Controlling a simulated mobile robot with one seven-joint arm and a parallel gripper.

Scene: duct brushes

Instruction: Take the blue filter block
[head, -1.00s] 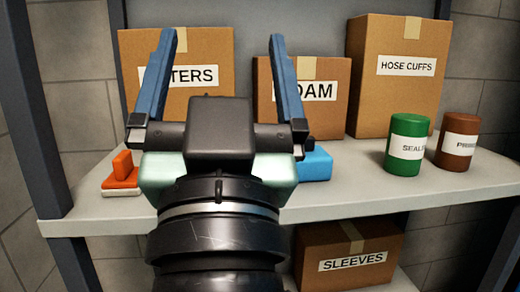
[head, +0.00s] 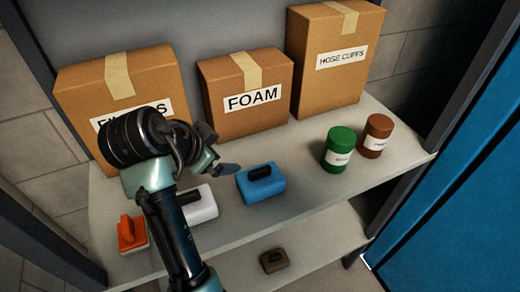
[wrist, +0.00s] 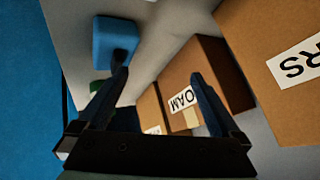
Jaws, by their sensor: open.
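The blue filter block (head: 262,186), with a black handle on top, sits on the upper shelf in front of the FOAM box. In the wrist view, the blue block (wrist: 114,36) is at the upper left, beyond the left finger. My gripper (head: 226,169) is just left of the block in the head view, apparently above the shelf and apart from the block. In the wrist view my gripper (wrist: 158,75) has its two fingers spread, with nothing held between them. My arm hides part of the shelf at left in the head view.
A white block (head: 200,205) and an orange block (head: 131,233) are left of the blue one. FILTERS (head: 85,90), FOAM (head: 222,105) and HOSE CUFFS (head: 325,85) boxes stand behind. Green (head: 339,147) and brown (head: 375,135) cans stand right. A dark block (head: 274,260) lies below.

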